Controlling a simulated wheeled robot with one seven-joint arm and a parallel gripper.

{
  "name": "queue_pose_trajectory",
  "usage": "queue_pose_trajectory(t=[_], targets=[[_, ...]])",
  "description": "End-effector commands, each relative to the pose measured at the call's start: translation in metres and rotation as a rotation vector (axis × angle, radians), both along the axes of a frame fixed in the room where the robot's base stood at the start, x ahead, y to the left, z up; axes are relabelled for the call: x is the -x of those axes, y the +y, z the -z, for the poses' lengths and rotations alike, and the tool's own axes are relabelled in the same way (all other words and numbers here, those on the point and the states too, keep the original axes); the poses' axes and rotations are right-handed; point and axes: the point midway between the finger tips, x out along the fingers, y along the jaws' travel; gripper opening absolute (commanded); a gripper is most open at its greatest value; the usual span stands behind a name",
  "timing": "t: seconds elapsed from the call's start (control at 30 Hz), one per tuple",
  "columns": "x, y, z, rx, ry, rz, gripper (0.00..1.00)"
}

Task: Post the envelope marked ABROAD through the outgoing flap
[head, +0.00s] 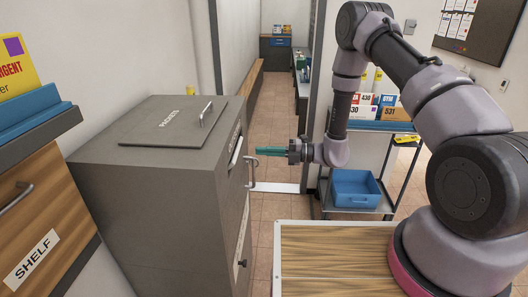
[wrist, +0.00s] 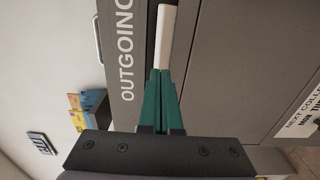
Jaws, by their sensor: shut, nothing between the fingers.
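The outgoing slot is in the front of the grey post cabinet (head: 150,195), under the OUTGOING lettering (wrist: 127,55). A pale, narrow piece (wrist: 166,35) shows in the dark slot in the wrist view. I cannot tell whether it is an envelope's edge or part of the flap. My gripper (head: 258,151), with green fingers, is shut and empty. It points at the cabinet front, and in the wrist view its fingertips (wrist: 162,72) are at the pale piece's near end; contact is unclear. No ABROAD marking is readable in either view.
A PACKETS lid (head: 165,122) with a handle tops the cabinet. A SHELF unit (head: 35,215) is at left.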

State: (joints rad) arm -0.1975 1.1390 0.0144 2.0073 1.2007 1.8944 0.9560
Motion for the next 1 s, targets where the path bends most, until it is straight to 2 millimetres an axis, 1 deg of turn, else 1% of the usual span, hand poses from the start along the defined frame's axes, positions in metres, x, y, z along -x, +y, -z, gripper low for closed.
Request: queue_pose_trajectory(t=[0.07, 0.17, 0.27, 0.3, 0.37, 0.4, 0.5, 0.6, 0.7, 0.77, 0.87, 1.0], targets=[[0.0, 0.0, -0.002, 0.006, -0.029, -0.002, 0.0], [0.0, 0.002, -0.012, 0.041, -0.188, -0.016, 0.0], [0.002, 0.003, -0.027, 0.116, -0.491, -0.053, 0.0], [0.002, 0.003, -0.034, 0.152, -0.632, -0.075, 0.0], [0.003, 0.002, -0.041, 0.208, -0.837, -0.117, 0.0], [0.004, 0.001, -0.046, 0.245, -0.968, -0.149, 0.0], [0.004, -0.004, -0.054, 0.323, -1.244, -0.233, 0.0], [0.004, -0.009, -0.059, 0.375, -1.428, -0.305, 0.0], [0.004, -0.011, -0.06, 0.401, -1.515, -0.344, 0.0], [0.004, -0.01, -0.059, 0.406, -1.533, -0.354, 0.0], [0.005, -0.004, -0.055, 0.404, -1.533, -0.355, 0.0], [0.004, 0.009, -0.049, 0.404, -1.532, -0.356, 0.0]])
